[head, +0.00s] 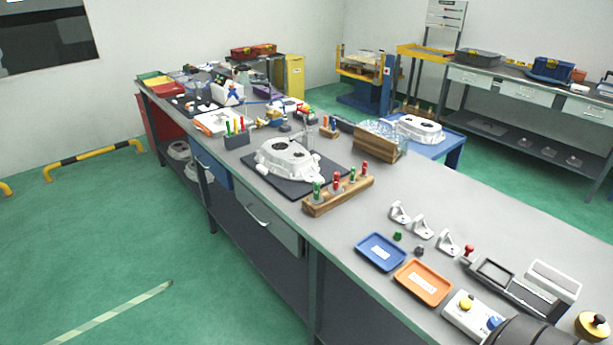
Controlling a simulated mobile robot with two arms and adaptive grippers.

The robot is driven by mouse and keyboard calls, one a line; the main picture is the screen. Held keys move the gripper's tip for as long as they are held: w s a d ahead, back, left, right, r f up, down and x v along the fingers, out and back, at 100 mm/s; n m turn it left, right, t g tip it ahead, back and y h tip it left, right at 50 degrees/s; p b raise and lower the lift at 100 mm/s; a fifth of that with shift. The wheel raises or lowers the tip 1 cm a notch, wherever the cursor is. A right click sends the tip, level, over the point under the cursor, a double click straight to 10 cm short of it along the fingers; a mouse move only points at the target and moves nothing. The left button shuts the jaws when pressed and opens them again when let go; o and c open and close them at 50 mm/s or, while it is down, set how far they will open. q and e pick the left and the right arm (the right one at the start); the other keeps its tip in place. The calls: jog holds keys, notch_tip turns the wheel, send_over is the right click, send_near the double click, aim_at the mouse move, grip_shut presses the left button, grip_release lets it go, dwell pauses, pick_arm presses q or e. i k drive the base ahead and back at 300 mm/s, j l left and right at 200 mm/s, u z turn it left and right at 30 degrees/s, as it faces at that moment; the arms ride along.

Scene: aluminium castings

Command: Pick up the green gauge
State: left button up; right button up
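A green-topped gauge (317,190) stands upright at the near left end of a wooden block (338,198) on the long grey workbench. A second green-topped piece (353,173) stands further along the same block. Red-topped pieces (337,179) stand between and beside them. The lower parts of these pieces are hard to make out at this size. Neither of my grippers shows in the head view, and nothing is touching the gauges.
A white casting (290,158) lies on a dark mat behind the block. Right of it are white brackets (422,226), a small green knob (397,236), a blue tray (380,251) and an orange tray (424,282). Bare benchtop (350,222) lies between block and trays.

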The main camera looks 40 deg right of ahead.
aim_at(316, 199)
jog(key=i+j+z, duration=0.1)
jog(key=i+z, duration=0.35)
jog(key=i+j+z, duration=0.15)
jog(key=i+z, duration=0.25)
jog(key=i+j+z, duration=0.25)
jog(key=z, duration=0.2)
jog(key=i+j+z, duration=0.25)
jog(key=j+z, duration=0.2)
jog(key=i+j+z, duration=0.15)
jog(key=j+z, duration=0.3)
jog(key=i+j, duration=0.05)
